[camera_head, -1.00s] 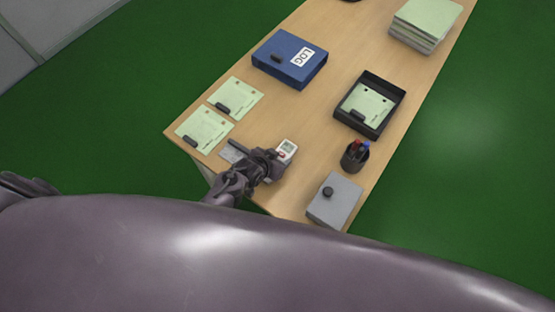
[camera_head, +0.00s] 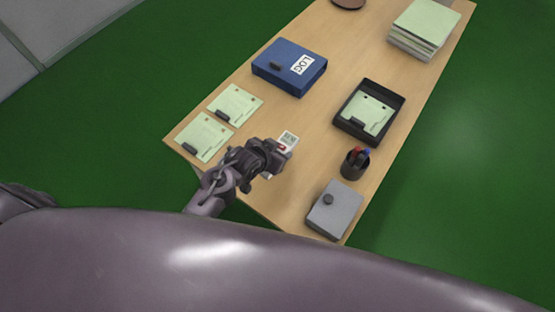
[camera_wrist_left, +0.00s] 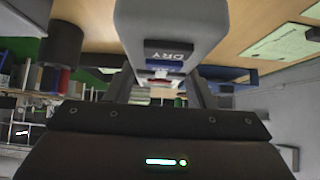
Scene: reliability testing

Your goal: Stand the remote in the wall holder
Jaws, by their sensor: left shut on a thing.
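The remote (camera_head: 289,139) has a pale body with a small display and a red spot in the head view. My left gripper (camera_head: 279,153) is shut on it, above the near part of the wooden table, and the jaws hide part of it. In the left wrist view a pale grey body (camera_wrist_left: 175,20) with a dark patch lettered DRY reaches down between the fingers (camera_wrist_left: 160,92); it looks like the remote seen close up. I cannot make out the wall holder in either view. My right gripper is not in view.
A grey box (camera_head: 342,210) with a dark knob and a black pen cup (camera_head: 354,166) stand right of the gripper. A black tray (camera_head: 393,123) and a blue LOG binder (camera_head: 281,63) lie beyond. Clipped sheets (camera_head: 204,137) lie left. The table's middle is clear.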

